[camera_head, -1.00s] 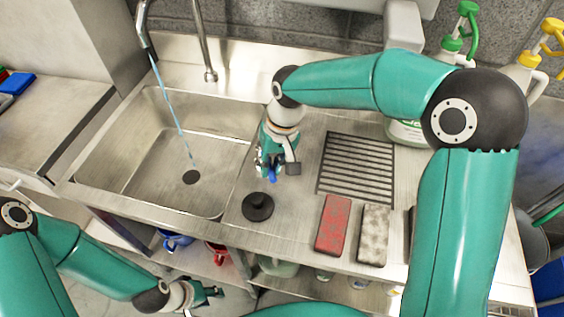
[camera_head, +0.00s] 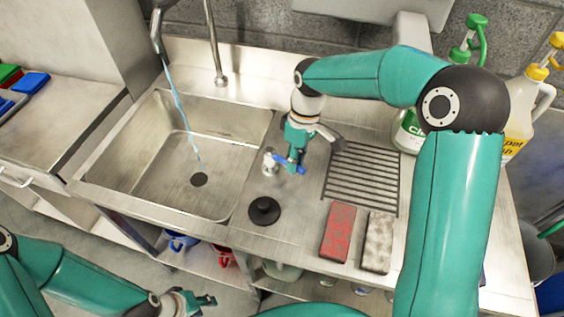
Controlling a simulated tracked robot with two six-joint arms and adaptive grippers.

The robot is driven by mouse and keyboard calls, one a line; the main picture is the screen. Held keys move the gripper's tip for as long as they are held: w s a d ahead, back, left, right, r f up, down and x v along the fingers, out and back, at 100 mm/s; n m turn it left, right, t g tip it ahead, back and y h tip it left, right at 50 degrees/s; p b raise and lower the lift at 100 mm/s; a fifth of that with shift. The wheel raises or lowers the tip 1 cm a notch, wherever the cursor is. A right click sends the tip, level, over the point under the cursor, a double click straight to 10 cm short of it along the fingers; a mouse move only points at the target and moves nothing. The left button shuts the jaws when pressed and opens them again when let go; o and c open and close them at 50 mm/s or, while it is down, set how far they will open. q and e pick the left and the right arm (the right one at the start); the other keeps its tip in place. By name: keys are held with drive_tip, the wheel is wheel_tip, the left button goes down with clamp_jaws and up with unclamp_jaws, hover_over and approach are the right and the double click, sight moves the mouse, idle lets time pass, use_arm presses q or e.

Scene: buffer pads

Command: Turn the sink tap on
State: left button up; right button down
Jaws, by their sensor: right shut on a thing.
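The sink tap's spout (camera_head: 156,28) hangs over the left side of the steel sink (camera_head: 115,180). A thin blue stream of water (camera_head: 178,105) runs from it into the basin near the drain. A small steel valve body (camera_head: 269,161) stands on the counter right of the basin, with a blue handle (camera_head: 290,163) beside it. My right gripper (camera_head: 292,160) points down and is shut on the blue handle; its fingers partly hide the handle. My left gripper (camera_head: 198,302) is low in front of the counter, away from the tap, with its fingers apart and empty.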

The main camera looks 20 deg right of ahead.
drive_tip(key=shift+w, duration=0.15)
drive_tip(key=c, duration=1.1)
unclamp_jaws()
drive_tip(key=shift+r, duration=0.1)
drive_tip(key=r, duration=0.3)
drive_tip(key=d+r, duration=0.1)
drive_tip(key=r, duration=0.3)
drive_tip(key=w+d+r, duration=0.1)
drive_tip(key=r, duration=0.3)
drive_tip(key=shift+w+r, duration=0.1)
drive_tip(key=shift+r, duration=0.15)
